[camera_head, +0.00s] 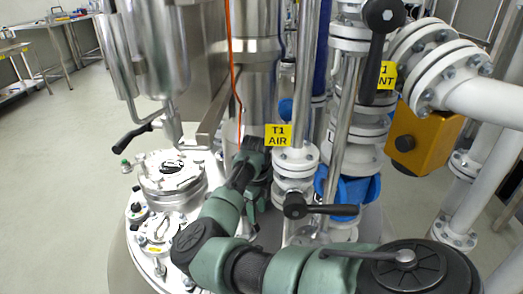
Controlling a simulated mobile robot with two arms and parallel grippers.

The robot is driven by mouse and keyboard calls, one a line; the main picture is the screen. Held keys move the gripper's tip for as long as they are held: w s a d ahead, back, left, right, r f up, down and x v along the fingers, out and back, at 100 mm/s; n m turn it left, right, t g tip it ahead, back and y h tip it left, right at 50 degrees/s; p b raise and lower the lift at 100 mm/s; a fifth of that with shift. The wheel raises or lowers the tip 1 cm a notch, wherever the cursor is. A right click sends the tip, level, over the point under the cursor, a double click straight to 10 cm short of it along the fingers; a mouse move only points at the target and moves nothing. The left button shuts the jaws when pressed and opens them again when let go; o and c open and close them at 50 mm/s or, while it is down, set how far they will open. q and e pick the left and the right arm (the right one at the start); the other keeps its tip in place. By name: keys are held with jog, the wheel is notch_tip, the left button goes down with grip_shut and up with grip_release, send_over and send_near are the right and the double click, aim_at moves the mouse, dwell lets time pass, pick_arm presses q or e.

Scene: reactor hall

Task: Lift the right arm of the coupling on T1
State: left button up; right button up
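A yellow T1 AIR label (278,135) hangs in the middle of the head view, in front of steel piping. My green and black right arm comes in from the lower right, and my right gripper (252,165) is beside the vertical steel pipe, just left of and below the label. The gripper is dark and partly hidden by my own arm, so I cannot tell whether its fingers are open or holding something. I cannot clearly make out the coupling or its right arm; they may be hidden behind my gripper. My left gripper is not in view.
A black-handled valve (320,209) is close to my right arm. Left of my arm are steel vessel-lid fittings (172,180) and a black lever (132,138). White flanged pipes (435,65) and a yellow box (425,143) crowd the right.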

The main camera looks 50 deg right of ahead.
aim_at(257, 227)
notch_tip(257, 227, down, 6)
jog(key=shift+b, duration=0.65)
grip_shut()
